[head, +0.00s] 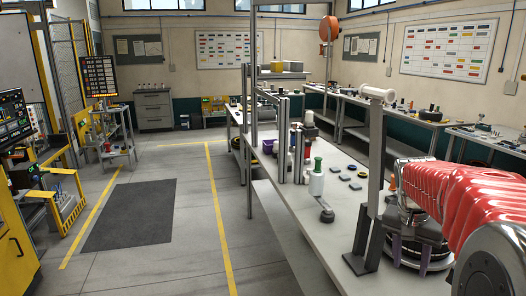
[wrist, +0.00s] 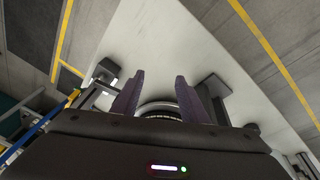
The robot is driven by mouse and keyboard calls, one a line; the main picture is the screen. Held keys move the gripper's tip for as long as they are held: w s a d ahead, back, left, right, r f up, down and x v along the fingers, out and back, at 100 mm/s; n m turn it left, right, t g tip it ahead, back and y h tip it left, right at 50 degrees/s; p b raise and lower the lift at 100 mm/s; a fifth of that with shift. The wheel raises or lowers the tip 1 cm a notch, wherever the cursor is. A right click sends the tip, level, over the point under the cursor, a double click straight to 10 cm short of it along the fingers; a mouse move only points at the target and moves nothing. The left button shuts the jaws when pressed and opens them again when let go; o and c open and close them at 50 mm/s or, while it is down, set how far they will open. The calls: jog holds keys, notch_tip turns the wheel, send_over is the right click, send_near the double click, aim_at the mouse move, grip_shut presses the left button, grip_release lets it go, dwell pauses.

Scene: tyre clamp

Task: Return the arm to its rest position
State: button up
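My gripper (head: 411,260) is at the end of my red arm, low at the right of the head view. Its two dark purple fingers point down towards the bench. In the wrist view, the fingers of my gripper (wrist: 158,78) stand well apart, with nothing held between the tips. A dark round thing with pale rims (wrist: 160,107) shows behind and between the fingers, partly hidden by the gripper body. In the head view a dark layered round thing (head: 436,252) is beside the fingers; I cannot tell whether they touch it.
Open floor with a dark mat (head: 130,215) is at left.

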jog(key=s+a+n+t+y, duration=0.1)
jog(key=s+a+n+t, duration=0.1)
jog(key=s+a+n, duration=0.3)
jog(key=s+a+n+t+y, duration=0.1)
jog(key=s+a+n+t, duration=0.2)
jog(key=s+a, duration=0.9)
jog(key=a+n, duration=0.1)
jog(key=a, duration=0.6)
jog(key=shift+s+a+r+n+y, duration=0.25)
jog(key=shift+a+r+n+y, duration=0.05)
jog(key=shift+a+n, duration=0.1)
jog(key=shift+d, duration=0.15)
